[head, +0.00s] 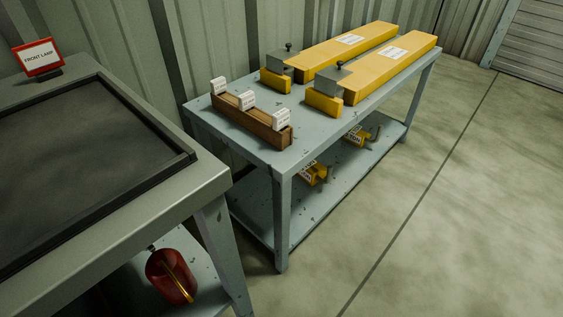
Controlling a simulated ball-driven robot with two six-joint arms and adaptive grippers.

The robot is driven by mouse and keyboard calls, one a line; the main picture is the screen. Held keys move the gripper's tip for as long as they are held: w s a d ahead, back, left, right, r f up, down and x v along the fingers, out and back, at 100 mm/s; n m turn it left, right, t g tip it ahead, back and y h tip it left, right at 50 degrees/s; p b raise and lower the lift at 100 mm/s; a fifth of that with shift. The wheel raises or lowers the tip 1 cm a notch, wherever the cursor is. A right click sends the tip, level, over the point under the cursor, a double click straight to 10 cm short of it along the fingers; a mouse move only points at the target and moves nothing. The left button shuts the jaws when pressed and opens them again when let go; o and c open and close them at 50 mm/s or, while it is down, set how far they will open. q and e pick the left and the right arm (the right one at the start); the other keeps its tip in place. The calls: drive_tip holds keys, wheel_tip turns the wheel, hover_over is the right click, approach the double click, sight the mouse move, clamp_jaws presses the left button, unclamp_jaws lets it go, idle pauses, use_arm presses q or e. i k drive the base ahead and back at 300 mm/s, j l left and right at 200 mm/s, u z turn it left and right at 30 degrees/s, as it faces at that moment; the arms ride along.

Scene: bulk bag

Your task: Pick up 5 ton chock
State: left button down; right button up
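Two yellow items with white labels lie on the lower shelf of the grey table: a nearer one (318,176) and a farther one (364,136). They may be chocks, but their labels are too small to read, so I cannot tell which is the 5 ton one. The table's top edge and legs partly hide them. Neither of my grippers shows in the head view.
On the grey table (262,154) lie two long yellow bars (395,72) (335,52) with grey blocks at their near ends. A brown wooden rack (250,119) holds three white cards. A workbench (207,182) with a black mat stands left, with a red container (167,277) below. Floor at right is clear.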

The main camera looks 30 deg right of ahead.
sight(314, 171)
drive_tip(key=i+l+u, duration=0.15)
drive_tip(key=l, duration=0.45)
drive_tip(key=i+l+u, duration=0.15)
drive_tip(key=l, duration=0.45)
drive_tip(key=i+l+u, duration=0.2)
drive_tip(key=l, duration=0.4)
drive_tip(key=l+u, duration=0.15)
drive_tip(key=l, duration=0.5)
drive_tip(key=i, duration=0.05)
